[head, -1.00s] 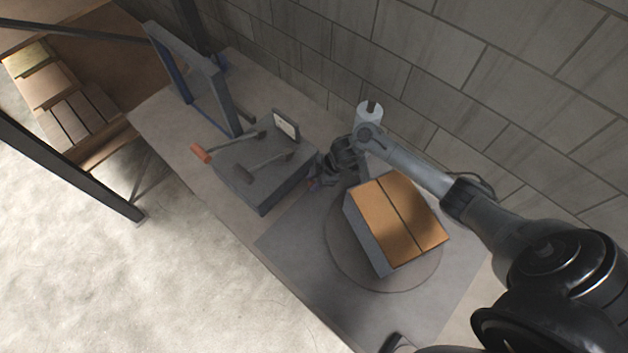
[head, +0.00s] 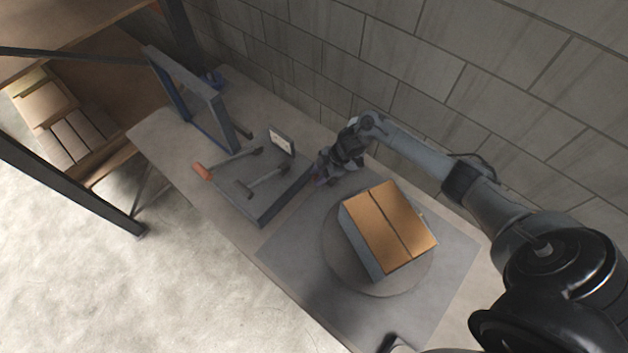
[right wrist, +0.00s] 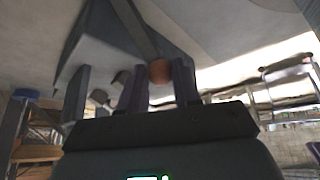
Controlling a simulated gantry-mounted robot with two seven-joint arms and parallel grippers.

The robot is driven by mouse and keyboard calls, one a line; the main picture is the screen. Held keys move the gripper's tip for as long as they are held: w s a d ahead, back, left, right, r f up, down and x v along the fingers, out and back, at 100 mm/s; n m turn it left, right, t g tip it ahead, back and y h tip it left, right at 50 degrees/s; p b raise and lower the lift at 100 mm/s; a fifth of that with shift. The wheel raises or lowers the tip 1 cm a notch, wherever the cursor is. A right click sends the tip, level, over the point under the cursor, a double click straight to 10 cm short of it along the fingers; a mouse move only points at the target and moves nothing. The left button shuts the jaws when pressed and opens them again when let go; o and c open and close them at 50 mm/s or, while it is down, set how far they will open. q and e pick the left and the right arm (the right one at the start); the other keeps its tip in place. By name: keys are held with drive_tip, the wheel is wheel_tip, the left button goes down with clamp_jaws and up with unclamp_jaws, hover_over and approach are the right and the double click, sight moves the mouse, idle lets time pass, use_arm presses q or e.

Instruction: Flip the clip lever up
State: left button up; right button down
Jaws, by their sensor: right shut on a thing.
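My right gripper (head: 322,177) is at the right side of a low grey block (head: 268,205), near its far right corner. The right wrist view shows its two dark fingers (right wrist: 160,86) on either side of a round orange-brown end (right wrist: 160,70), apparently the knob of the clip lever. A grey bar (right wrist: 135,27) runs from this knob over a large grey body. In the head view the gripper hides most of this lever, so its angle is hard to tell. My left gripper is in neither view.
On the block lie an orange-handled hammer (head: 228,163) and a dark hammer (head: 263,180), beside a small upright plate (head: 281,141). A cardboard-topped box (head: 390,226) on a round turntable (head: 335,262) stands close to my right forearm. A blue-grey frame (head: 188,97) stands left; a block wall (head: 450,60) is behind.

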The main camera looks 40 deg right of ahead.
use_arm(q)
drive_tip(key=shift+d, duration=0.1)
use_arm(e)
drive_tip(key=shift+d+f, duration=0.1)
drive_tip(key=shift+d, duration=1.05)
drive_tip(key=shift+h, duration=0.3)
drive_tip(key=c, duration=1.2)
unclamp_jaws()
drive_tip(key=o, duration=0.4)
drive_tip(key=shift+d, duration=0.3)
drive_tip(key=shift+a+r, duration=0.2)
drive_tip(key=shift+a, duration=0.15)
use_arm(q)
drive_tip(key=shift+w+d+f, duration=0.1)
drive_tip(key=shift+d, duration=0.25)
use_arm(e)
drive_tip(key=shift+v, duration=5.35)
drive_tip(key=shift+d+f, duration=0.1)
drive_tip(key=shift+d, duration=0.05)
